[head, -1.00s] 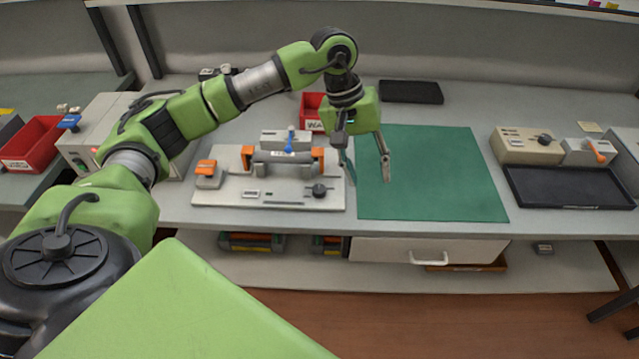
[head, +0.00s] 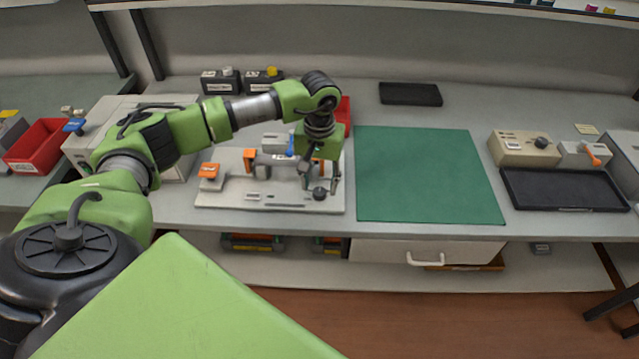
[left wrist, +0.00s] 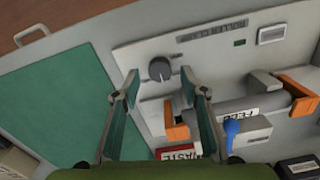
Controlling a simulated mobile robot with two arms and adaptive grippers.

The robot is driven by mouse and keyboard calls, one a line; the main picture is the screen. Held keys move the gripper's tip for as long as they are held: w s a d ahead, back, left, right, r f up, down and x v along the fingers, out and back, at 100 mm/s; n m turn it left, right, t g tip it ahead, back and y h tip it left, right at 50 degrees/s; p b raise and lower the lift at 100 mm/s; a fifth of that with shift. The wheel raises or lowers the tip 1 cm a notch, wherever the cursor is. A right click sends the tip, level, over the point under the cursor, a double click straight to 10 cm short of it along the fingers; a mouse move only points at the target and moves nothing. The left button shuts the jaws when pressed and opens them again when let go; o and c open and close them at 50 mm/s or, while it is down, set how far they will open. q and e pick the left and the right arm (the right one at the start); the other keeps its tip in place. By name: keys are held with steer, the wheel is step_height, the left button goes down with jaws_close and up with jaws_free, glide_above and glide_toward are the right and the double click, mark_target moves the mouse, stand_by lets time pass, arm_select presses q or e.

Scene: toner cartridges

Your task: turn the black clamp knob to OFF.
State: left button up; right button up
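The black clamp knob (head: 319,193) sits at the front right of the light grey fixture plate (head: 225,199). In the left wrist view the round knob (left wrist: 159,68) shows a small light mark on its lower edge; its OFF marking is not readable. My left gripper (head: 320,181) is open, pointing down above the knob. In the left wrist view its fingertips (left wrist: 160,82) stand apart on either side of the knob's lower side, with nothing between them. Whether they touch it I cannot tell. My right gripper is not in view.
A cartridge with orange end blocks (left wrist: 240,106) and a blue lever (left wrist: 232,129) lies on the fixture close to the gripper. A red bin (head: 343,112) stands behind. The green mat (head: 425,175) to the right is clear. A black tray (head: 565,188) lies further right.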

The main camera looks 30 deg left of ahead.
arm_select(q)
steer(key=shift+f, duration=1.05)
steer(key=c, duration=1.1)
